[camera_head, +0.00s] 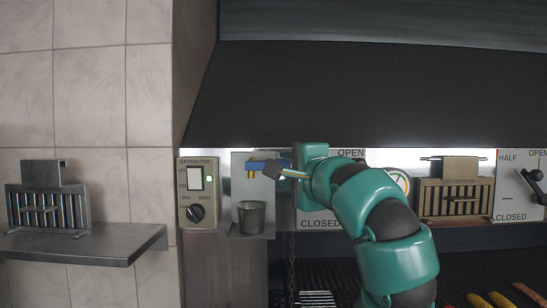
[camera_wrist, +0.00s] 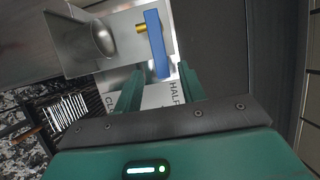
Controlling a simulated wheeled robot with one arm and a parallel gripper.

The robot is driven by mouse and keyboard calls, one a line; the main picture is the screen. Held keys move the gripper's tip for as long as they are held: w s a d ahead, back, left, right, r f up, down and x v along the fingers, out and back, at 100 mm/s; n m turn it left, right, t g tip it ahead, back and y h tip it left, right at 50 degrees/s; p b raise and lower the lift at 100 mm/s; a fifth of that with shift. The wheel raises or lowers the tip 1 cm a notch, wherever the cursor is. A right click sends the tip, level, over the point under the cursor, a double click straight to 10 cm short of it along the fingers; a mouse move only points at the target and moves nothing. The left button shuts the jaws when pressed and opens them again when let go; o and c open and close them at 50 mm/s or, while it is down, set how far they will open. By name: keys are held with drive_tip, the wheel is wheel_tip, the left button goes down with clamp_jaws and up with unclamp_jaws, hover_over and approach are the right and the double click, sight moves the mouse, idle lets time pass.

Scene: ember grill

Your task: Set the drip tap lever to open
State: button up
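The drip tap shows in the head view as a blue lever (camera_head: 258,164) lying about level, with brass fittings, on a pale back plate (camera_head: 238,185). A metal cup (camera_head: 251,218) stands below it. In the wrist view the blue lever (camera_wrist: 157,45) lies ahead of my gripper (camera_wrist: 160,82), its near end close to the gap between the fingertips. The brass spout (camera_wrist: 141,28) and the cup (camera_wrist: 104,42) are to its left. My gripper (camera_head: 271,170) is open, with nothing between its fingers clearly held. Whether a finger touches the lever I cannot tell.
An extractor panel (camera_head: 195,192) is left of the tap. A wall shelf (camera_head: 85,242) holds a slotted metal box (camera_head: 47,208). A plate marked OPEN and CLOSED (camera_head: 320,218) is partly hidden behind my arm. A gauge (camera_head: 400,180) and another slotted box (camera_head: 455,198) are to the right.

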drive_tip(key=p+x, duration=0.4)
drive_tip(key=x, duration=0.4)
drive_tip(key=shift+c, duration=0.4)
clamp_jaws()
